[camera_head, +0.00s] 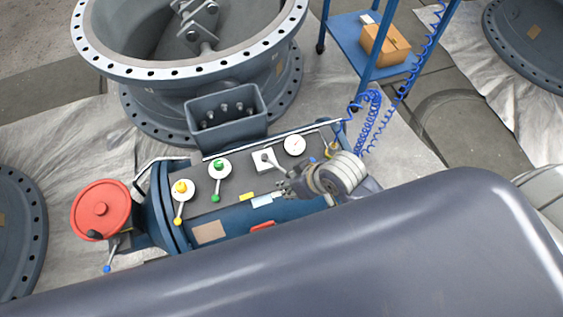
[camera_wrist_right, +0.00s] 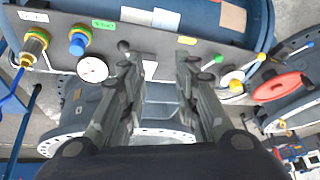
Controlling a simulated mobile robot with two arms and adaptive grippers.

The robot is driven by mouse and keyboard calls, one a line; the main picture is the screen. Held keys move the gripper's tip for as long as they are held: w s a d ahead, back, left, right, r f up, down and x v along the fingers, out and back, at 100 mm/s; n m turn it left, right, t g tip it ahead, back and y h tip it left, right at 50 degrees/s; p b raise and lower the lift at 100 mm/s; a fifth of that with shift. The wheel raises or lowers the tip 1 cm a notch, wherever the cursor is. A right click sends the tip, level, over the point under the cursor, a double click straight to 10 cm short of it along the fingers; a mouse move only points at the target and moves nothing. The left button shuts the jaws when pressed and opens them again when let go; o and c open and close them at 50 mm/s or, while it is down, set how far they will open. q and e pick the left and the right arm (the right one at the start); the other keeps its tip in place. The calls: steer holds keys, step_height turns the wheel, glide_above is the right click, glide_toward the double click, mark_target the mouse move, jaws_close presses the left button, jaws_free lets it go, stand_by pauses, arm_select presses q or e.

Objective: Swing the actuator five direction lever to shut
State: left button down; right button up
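The direction lever (camera_head: 265,157) is a grey hub on a white square plate on the dark control panel (camera_head: 231,182). Its arm points down and right in the head view, toward my right gripper (camera_head: 284,187). In the right wrist view the white plate (camera_wrist_right: 150,68) shows between the fingers of my right gripper (camera_wrist_right: 158,62). A dark round knob (camera_wrist_right: 123,46) shows by the left fingertip; I cannot tell whether they touch. The right fingers are apart, with a clear gap. My left gripper is not in view.
A green-knobbed lever (camera_head: 217,166) and a yellow-knobbed lever (camera_head: 181,188) stand left of the direction lever. A pressure gauge (camera_head: 294,145) is to its right. A red handwheel (camera_head: 101,209) is at the panel's left end. Blue coiled hoses (camera_head: 370,110) hang at upper right.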

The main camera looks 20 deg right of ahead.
steer(key=w+a+r+n+y, duration=0.1)
steer(key=w+a+n, duration=0.1)
steer(key=a, duration=0.1)
steer(key=g, duration=0.2)
glide_toward(277, 166)
steer(key=shift+m, duration=0.4)
steer(key=x, duration=0.8)
steer(key=shift+s+d+f, duration=0.1)
steer(key=shift+s+d, duration=0.2)
jaws_close()
